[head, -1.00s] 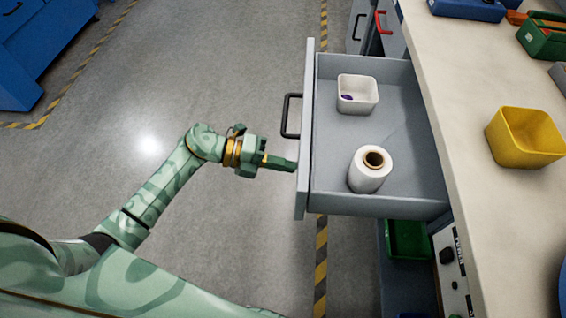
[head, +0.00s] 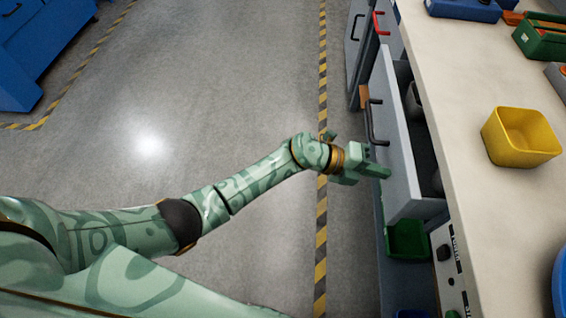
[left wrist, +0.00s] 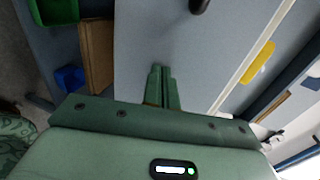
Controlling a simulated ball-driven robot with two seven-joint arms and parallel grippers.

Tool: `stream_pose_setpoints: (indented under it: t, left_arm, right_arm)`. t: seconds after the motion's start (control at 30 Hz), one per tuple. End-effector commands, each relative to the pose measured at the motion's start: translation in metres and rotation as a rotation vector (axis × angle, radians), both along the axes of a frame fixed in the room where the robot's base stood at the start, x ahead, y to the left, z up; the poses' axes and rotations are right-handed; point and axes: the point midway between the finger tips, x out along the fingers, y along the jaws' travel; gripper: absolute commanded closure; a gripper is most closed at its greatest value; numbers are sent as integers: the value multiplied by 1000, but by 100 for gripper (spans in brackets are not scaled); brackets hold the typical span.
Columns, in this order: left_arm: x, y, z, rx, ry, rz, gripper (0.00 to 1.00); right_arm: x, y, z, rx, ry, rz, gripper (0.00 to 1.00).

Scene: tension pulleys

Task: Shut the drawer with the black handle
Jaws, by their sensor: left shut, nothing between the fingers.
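The grey drawer (head: 399,150) with the black handle (head: 374,122) is mostly in under the worktop. Only a narrow strip of its inside shows behind the front panel. My left gripper (head: 387,173) is shut and empty, with its fingertips at the drawer's front panel, below the handle in the head view. In the left wrist view the shut fingers (left wrist: 162,80) point at the grey panel (left wrist: 190,50), and part of the black handle (left wrist: 199,5) shows at the top edge. Whether the tips touch the panel is hard to tell. My right gripper is not in view.
The worktop (head: 470,130) carries a yellow bin (head: 521,137) and a green box (head: 541,40). A red handle (head: 380,24) sits farther back. A green bin (head: 407,240) is below the drawer.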

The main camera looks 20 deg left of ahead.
Motion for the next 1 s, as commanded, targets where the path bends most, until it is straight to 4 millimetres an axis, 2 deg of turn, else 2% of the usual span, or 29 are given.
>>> stream_pose_setpoints:
  t: [0.03, 0.2, 0.4, 0.63, 1.0]
  left_arm:
    - [3, -12, -1, -1, 1, -3, 100]
    - [12, -43, -2, 0, 1, -2, 100]
    - [19, -67, -2, -1, 2, 0, 100]
    - [22, -77, -1, 0, 1, -1, 100]
    - [22, -79, 1, -3, -1, -1, 100]
  right_arm:
    - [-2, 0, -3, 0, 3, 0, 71]
    - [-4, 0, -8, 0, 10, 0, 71]
    - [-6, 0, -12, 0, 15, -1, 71]
    - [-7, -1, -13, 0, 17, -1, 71]
    - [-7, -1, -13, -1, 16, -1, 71]
